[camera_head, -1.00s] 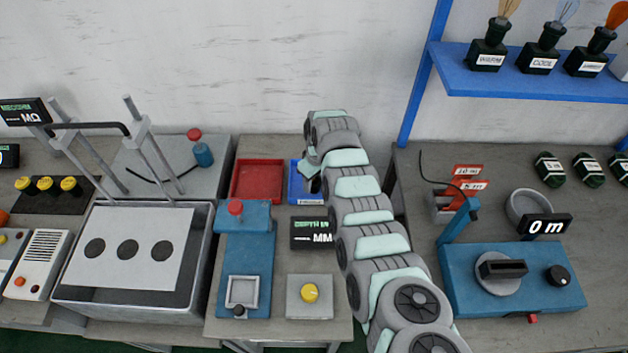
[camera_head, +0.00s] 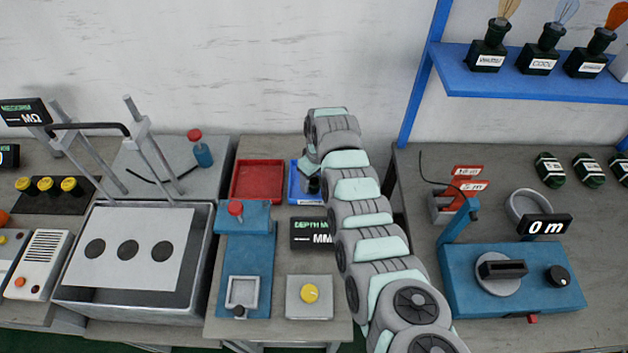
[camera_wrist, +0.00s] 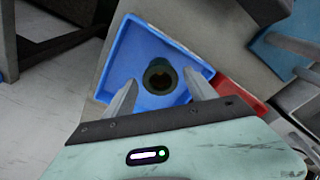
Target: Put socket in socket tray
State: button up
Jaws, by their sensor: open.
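The blue tray (camera_head: 294,186) stands at the back of the middle table, partly hidden by my arm. It also shows in the wrist view (camera_wrist: 122,50). A dark round socket (camera_wrist: 152,88) with a hollow centre stands inside the tray, near its middle. In the head view the socket (camera_head: 314,186) shows as a small dark shape just below my gripper. My gripper (camera_wrist: 160,77) is open, with one finger on each side of the socket in the wrist view. Gaps show between the fingers and the socket there.
A red tray (camera_head: 257,181) sits directly left of the blue tray. A blue press (camera_head: 248,262), a depth display (camera_head: 311,233) and a box with a yellow knob (camera_head: 310,297) stand in front. A grey basin (camera_head: 198,262) is further left.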

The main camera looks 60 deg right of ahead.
notch_tip(320, 180, up, 11)
jog(key=s, duration=0.1)
jog(key=shift+s+a, duration=0.15)
jog(key=shift+a, duration=0.15)
jog(key=shift+p, duration=0.3)
